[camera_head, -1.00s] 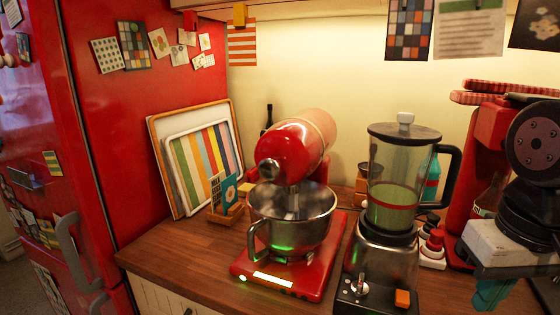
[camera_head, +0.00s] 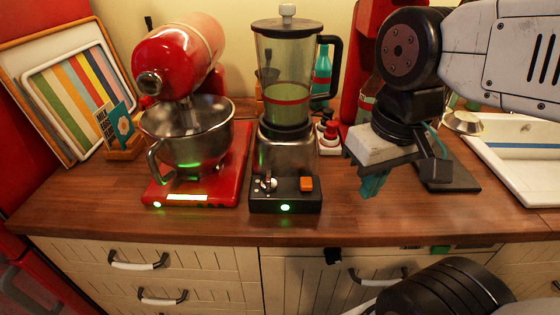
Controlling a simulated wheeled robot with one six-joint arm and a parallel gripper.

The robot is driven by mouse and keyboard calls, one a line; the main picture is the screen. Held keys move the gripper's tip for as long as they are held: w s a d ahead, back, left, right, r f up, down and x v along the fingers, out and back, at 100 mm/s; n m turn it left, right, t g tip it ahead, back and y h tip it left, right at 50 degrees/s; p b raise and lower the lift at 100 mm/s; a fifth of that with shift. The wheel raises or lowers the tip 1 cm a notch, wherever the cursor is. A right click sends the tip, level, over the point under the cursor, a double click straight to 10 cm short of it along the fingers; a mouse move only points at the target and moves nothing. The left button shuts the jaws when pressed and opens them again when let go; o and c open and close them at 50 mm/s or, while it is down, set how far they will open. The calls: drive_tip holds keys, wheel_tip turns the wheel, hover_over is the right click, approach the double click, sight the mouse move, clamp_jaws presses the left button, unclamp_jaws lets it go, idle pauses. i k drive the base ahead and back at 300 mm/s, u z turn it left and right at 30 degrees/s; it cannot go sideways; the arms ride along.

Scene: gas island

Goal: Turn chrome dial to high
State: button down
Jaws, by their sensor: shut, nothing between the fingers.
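The chrome dial (camera_head: 267,183) is a small knob on the left of the blender's dark front panel (camera_head: 270,206), with small marks around it. An orange switch (camera_head: 306,184) sits to its right, and a green light glows between and below them. The blender jar (camera_head: 287,85) holds pale green liquid. My gripper (camera_head: 372,186), with teal fingers, hangs above the counter to the right of the blender. It points down, shut and empty, apart from the dial. The dial's exact setting is too small to read.
A red stand mixer (camera_head: 178,60) with a steel bowl stands left of the blender. Red-capped bottles (camera_head: 329,135) stand close behind its right side. A sink (camera_head: 515,160) lies at the right. The wooden counter (camera_head: 225,225) is clear along its front edge.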

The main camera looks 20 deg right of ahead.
sight(268, 184)
drive_tip(key=u, duration=0.5)
drive_tip(key=k, duration=1)
drive_tip(key=z, duration=0.65)
drive_tip(key=i, duration=0.6)
drive_tip(key=z, duration=0.45)
